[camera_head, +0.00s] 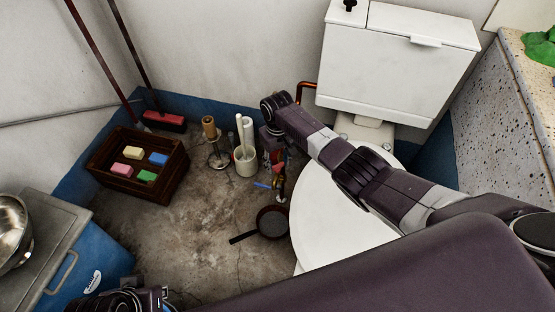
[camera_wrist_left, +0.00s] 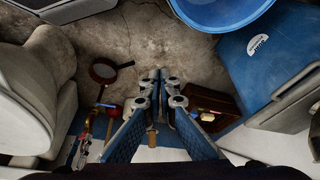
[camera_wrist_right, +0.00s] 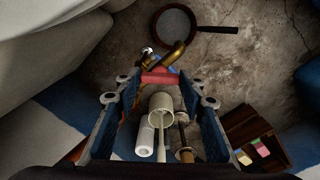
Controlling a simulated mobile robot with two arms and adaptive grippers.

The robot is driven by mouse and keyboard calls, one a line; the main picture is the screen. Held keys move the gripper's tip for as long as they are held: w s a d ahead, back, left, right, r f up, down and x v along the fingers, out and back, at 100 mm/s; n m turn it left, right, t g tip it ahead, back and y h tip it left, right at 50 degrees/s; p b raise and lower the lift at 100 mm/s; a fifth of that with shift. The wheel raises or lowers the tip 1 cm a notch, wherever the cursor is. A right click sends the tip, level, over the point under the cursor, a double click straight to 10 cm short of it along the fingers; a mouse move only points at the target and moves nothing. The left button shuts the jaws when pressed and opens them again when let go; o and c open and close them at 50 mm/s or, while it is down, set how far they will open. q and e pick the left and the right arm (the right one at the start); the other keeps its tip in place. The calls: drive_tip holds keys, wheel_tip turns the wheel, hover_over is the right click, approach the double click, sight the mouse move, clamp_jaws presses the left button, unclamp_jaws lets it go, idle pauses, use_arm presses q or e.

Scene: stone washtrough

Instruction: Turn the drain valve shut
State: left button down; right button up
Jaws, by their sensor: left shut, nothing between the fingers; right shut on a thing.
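The drain valve has a brass body (camera_wrist_right: 176,54) and a red handle (camera_wrist_right: 160,78), best seen in the right wrist view. It stands low by the toilet, partly hidden by my right arm in the head view. My right gripper (camera_wrist_right: 160,86) reaches down to it, with the red handle between its fingertips, shut on it. The handle's exact angle is hard to read. My left gripper (camera_wrist_left: 160,78) is shut and empty; its wrist shows at the bottom left of the head view, well away from the valve.
A white toilet (camera_head: 345,205) stands right of the valve. A frying pan (camera_head: 273,222) lies on the floor in front. A wooden crate (camera_head: 118,194) holds sponges. Open floor lies between.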

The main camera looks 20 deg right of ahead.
sight(277, 165)
drive_tip(key=m+p, duration=0.2)
drive_tip(key=m, duration=0.3)
drive_tip(key=shift+r+m+p, duration=0.1)
drive_tip(key=shift+m+p, duration=0.3)
use_arm(q)
drive_tip(key=s+f+x, duration=0.1)
drive_tip(key=s+x, duration=0.2)
drive_tip(key=x, duration=0.9)
drive_tip(key=shift+f+g+p, duration=0.35)
drive_tip(key=shift+g, duration=0.05)
use_arm(e)
drive_tip(key=shift+m, duration=1.5)
use_arm(q)
drive_tip(key=shift+w+d+f, duration=0.1)
drive_tip(key=shift+w, duration=0.05)
use_arm(e)
drive_tip(key=o, duration=1.2)
drive_tip(key=shift+c, duration=0.2)
wheel_tip(277, 165, up, 12)
